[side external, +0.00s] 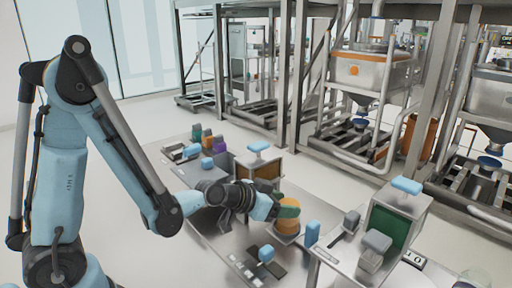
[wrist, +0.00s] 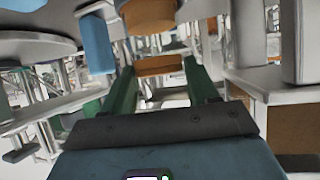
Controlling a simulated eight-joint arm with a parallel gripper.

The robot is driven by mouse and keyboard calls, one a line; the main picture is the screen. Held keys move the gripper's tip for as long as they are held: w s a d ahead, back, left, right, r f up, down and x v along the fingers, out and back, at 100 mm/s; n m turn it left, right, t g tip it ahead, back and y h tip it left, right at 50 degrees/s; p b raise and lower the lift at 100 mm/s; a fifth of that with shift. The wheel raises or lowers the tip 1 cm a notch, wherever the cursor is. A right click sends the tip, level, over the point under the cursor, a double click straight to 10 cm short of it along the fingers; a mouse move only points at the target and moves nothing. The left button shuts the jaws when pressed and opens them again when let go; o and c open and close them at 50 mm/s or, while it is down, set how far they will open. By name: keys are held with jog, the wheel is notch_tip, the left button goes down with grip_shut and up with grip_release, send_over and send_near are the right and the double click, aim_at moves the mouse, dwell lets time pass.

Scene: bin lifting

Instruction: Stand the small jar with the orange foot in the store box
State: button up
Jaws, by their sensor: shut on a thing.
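My gripper (side external: 286,211) is at the middle of the side view, its green fingers shut on a rounded orange thing (side external: 287,224), which I take to be the small jar. Its orange part (wrist: 158,66) also shows between the green fingers in the wrist view. Fingers hide much of the jar, and I cannot tell its foot from its body. It is just above or on a round grey plate (side external: 284,239); I cannot tell if they touch. Two metal boxes with blue handles stand by: one with an orange front (side external: 267,168), one with a green front (side external: 392,229). Which is the store box is unclear.
Small coloured blocks (side external: 207,140) stand at the table's far left end. A blue-topped dark fixture (side external: 266,254) lies in front, and a blue upright block (side external: 312,234) stands right of my gripper. Steel frames and hoppers (side external: 372,70) fill the background.

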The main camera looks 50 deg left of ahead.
jog(key=shift+f, duration=0.1)
jog(key=o, duration=1.4)
jog(key=shift+o, duration=0.2)
jog(key=v, duration=1.2)
jog(key=shift+d, duration=0.3)
jog(key=shift+s+f+g, duration=0.1)
jog(key=shift+s+g, duration=0.4)
jog(key=shift+g, duration=0.6)
jog(key=shift+o, duration=0.6)
jog(key=s+a+n+g+y, duration=0.2)
jog(key=s, duration=0.1)
jog(key=shift+s+r+g, duration=0.1)
jog(key=shift+r+g, duration=0.3)
